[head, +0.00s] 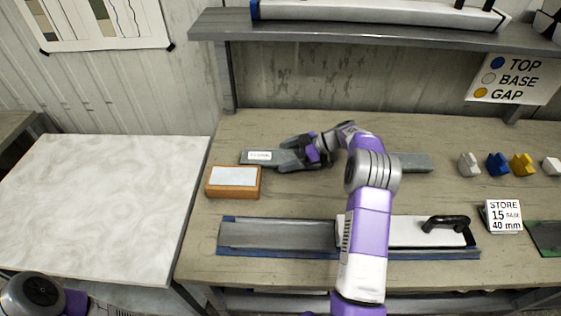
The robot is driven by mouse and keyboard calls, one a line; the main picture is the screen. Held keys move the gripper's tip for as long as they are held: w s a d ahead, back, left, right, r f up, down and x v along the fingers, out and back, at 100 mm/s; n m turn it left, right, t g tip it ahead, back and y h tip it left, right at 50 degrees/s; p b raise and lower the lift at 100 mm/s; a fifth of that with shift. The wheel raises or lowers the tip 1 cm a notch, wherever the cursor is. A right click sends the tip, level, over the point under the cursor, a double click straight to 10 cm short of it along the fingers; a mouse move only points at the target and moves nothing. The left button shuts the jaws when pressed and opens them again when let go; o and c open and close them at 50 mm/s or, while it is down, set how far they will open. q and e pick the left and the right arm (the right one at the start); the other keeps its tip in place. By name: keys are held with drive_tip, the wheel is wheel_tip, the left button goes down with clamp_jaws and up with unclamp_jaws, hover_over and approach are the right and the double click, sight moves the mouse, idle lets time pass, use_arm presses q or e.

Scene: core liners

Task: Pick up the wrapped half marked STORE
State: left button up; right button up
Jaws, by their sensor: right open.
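A long grey wrapped piece (415,162) lies across the back of the wooden bench, with a white label (259,156) at its left end. The label's print is too small to read. My right gripper (292,152) is open at the left part of this piece, just right of the label. My right forearm and wrist hide the piece's middle. Whether the fingers touch it, I cannot tell. A small sign (503,216) reading STORE, 15, 40 mm stands at the bench's right. My left gripper is out of view.
A wooden block with a pale top (233,181) sits close to the piece's left end. A long blue-edged tray (277,234) with a black-handled white part (400,231) lies in front. Coloured blocks (498,164) stand right. The pale left table (95,205) is bare.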

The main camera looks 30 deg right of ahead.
drive_tip(key=c, duration=1.7)
drive_tip(key=shift+w+r, duration=0.1)
drive_tip(key=shift+r, duration=0.05)
